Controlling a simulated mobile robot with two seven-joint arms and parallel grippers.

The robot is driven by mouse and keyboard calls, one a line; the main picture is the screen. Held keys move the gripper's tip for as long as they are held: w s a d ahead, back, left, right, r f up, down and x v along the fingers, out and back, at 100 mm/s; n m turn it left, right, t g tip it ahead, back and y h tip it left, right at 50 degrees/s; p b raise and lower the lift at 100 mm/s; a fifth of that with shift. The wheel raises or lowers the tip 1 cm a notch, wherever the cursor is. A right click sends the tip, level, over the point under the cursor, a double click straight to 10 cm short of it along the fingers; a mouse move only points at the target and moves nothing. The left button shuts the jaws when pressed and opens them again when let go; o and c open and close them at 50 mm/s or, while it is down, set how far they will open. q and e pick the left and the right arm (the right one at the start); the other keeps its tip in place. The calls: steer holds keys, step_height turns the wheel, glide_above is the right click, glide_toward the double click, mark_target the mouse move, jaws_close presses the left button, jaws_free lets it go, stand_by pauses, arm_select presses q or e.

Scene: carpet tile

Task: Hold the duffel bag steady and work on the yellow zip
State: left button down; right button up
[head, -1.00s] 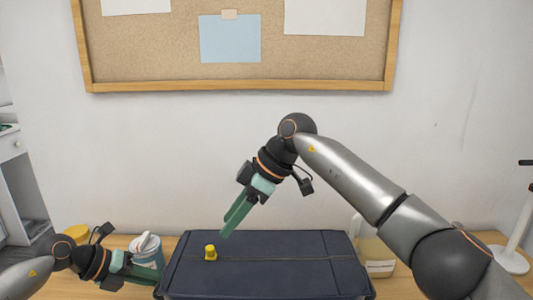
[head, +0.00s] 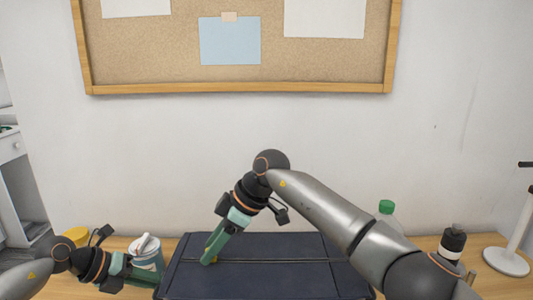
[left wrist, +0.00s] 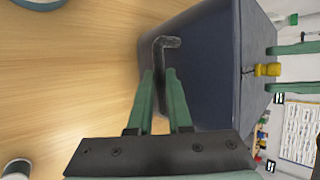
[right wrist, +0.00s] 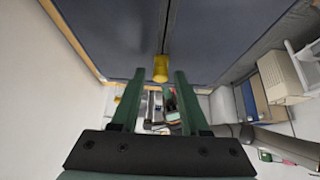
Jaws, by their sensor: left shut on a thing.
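The dark blue duffel bag (head: 290,280) lies on the wooden table, with a zip line running across its top. The yellow zip pull (right wrist: 160,68) is at the left end of that line and also shows in the left wrist view (left wrist: 267,69). My right gripper (head: 210,260) is open, its fingertips close to the pull on either side, not closed on it. My left gripper (left wrist: 159,72) is shut on a dark handle loop (left wrist: 158,50) at the bag's left end. In the head view the left gripper (head: 157,277) partly hides that end.
A green-capped bottle (head: 386,208), a dark-topped bottle (head: 453,243) and a white stand (head: 515,250) are on the right. The wall is behind the table.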

mark_target(206, 249)
jaws_close()
steer(key=shift+a+r, duration=0.1)
steer(key=shift+a, duration=2.45)
steer(key=shift+o, duration=0.2)
jaws_free()
steer(key=shift+v, duration=3)
steer(key=shift+d, duration=0.1)
steer(key=shift+v, duration=0.9)
steer(key=shift+x, duration=3.95)
